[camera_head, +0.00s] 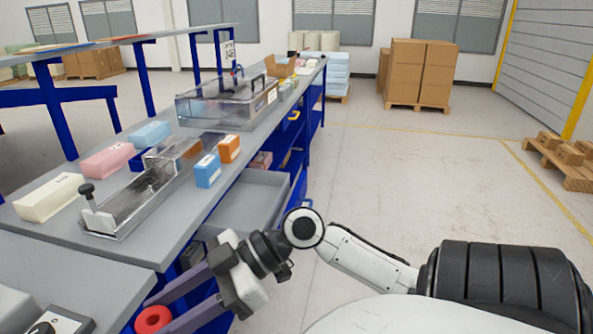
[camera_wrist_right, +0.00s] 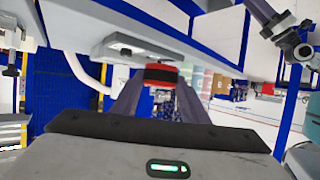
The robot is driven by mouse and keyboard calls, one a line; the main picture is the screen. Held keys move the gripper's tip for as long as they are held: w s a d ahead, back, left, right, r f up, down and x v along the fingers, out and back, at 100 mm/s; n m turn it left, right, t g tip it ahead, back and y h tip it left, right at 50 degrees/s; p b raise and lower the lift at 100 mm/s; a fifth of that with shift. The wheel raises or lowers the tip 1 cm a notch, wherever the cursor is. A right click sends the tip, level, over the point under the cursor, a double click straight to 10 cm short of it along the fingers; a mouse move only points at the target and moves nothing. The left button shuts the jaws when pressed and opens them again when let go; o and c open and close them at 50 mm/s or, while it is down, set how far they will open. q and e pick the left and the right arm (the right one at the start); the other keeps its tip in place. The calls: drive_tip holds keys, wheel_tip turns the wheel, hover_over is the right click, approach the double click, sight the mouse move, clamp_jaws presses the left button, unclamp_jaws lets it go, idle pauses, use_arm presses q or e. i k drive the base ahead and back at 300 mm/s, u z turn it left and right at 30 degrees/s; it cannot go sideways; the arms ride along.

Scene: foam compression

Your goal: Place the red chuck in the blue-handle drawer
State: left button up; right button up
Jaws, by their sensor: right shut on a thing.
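The red chuck (camera_head: 153,319) is a ring-shaped red part at the lower left of the head view. My right gripper (camera_head: 165,309) is shut on it, one finger on each side. In the right wrist view the chuck (camera_wrist_right: 161,74) shows as a red and dark block between the fingertips. An open grey drawer (camera_head: 252,200) sticks out under the workbench, beyond my right gripper, which partly covers it. A blue edge shows at its right side; I cannot make out its handle clearly. Part of what looks like my left gripper (camera_wrist_right: 262,12) shows at the wrist view's upper right.
The grey workbench (camera_head: 55,233) carries a clear-walled tray (camera_head: 140,195), a clear box (camera_head: 225,103) and several coloured blocks. A yellow handle (camera_head: 294,115) shows farther along the bench.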

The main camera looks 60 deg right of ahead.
sight(238, 214)
drive_tip(key=z, duration=0.8)
drive_tip(key=i, duration=1)
